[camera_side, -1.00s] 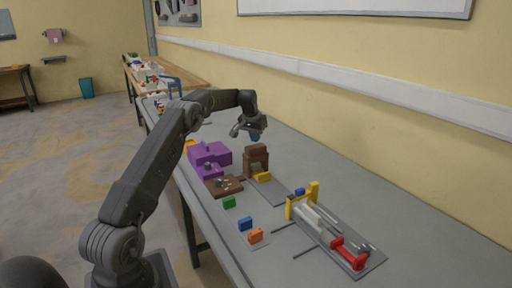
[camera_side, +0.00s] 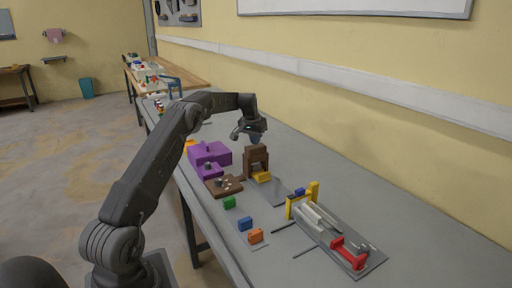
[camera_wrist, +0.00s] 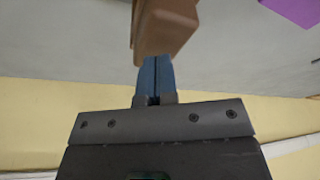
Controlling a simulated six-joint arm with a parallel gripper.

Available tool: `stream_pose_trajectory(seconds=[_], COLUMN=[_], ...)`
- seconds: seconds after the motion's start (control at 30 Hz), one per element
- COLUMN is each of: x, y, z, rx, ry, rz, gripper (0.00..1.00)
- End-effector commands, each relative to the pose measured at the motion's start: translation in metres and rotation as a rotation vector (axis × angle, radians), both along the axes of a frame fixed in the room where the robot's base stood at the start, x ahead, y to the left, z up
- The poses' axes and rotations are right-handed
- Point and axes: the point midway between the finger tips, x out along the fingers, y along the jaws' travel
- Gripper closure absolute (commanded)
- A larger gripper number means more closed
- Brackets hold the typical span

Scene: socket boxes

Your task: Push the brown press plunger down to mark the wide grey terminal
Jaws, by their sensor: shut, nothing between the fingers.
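The brown press (camera_side: 256,161) stands on the bench, with its plunger block (camera_side: 257,150) on top. My gripper (camera_side: 256,140) is shut and empty, fingers pointing down right above the plunger. In the wrist view the blue fingertips (camera_wrist: 155,66) meet the edge of the brown plunger (camera_wrist: 166,25). I cannot tell whether they touch it. A yellow block (camera_side: 262,177) sits at the foot of the press. I cannot make out the wide grey terminal.
Purple blocks (camera_side: 209,153) and a brown board (camera_side: 223,186) stand left of the press. Green (camera_side: 229,202), blue (camera_side: 245,224) and orange (camera_side: 256,236) blocks lie in front. A yellow, white and red fixture (camera_side: 330,232) stands to the right.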

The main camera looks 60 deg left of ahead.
Motion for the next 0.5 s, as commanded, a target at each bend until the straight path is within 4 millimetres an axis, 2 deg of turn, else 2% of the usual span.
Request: stream_pose_trajectory(seconds=[0.5], x=[0.000], y=[0.000], z=[-0.016], rx=[-0.001], ry=[0.002], rz=[0.000], gripper=[1.00])
